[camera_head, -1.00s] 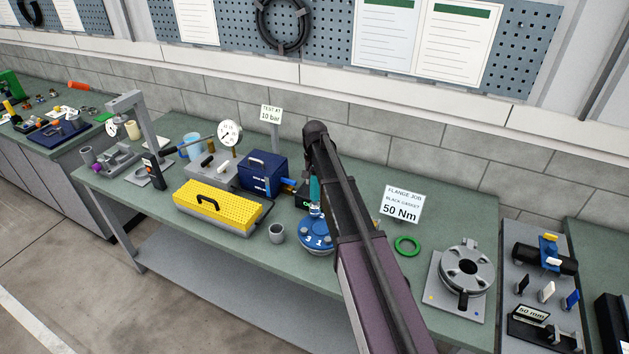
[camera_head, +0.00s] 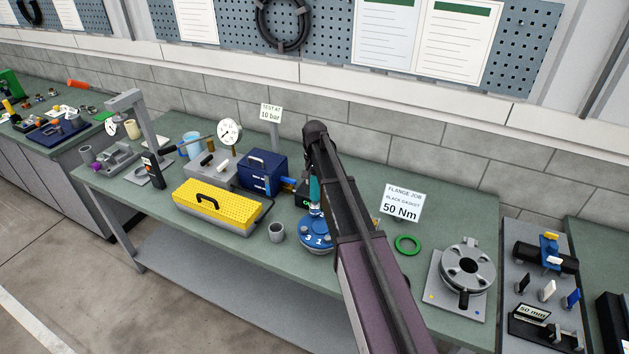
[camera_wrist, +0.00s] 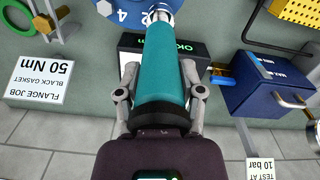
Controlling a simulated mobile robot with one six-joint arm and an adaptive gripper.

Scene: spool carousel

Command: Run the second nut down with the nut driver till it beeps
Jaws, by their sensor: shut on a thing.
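My gripper (camera_wrist: 160,94) is shut on the teal nut driver (camera_wrist: 161,70), with one finger on each side of its body. The driver's silver socket end (camera_wrist: 161,13) reaches the blue round flange (camera_wrist: 124,10) at the top edge of the wrist view. The nut under it is hidden. In the head view the teal driver (camera_head: 315,189) stands roughly upright over the blue flange (camera_head: 315,241), which carries raised numbers and several bolt heads. My arm covers the flange's right side. A black box (camera_wrist: 133,42) with green lettering, partly readable as OK, sits behind the driver.
A grey cup (camera_head: 276,232) and a yellow-topped case (camera_head: 217,205) stand left of the flange. A dark blue box (camera_head: 263,174) is behind.

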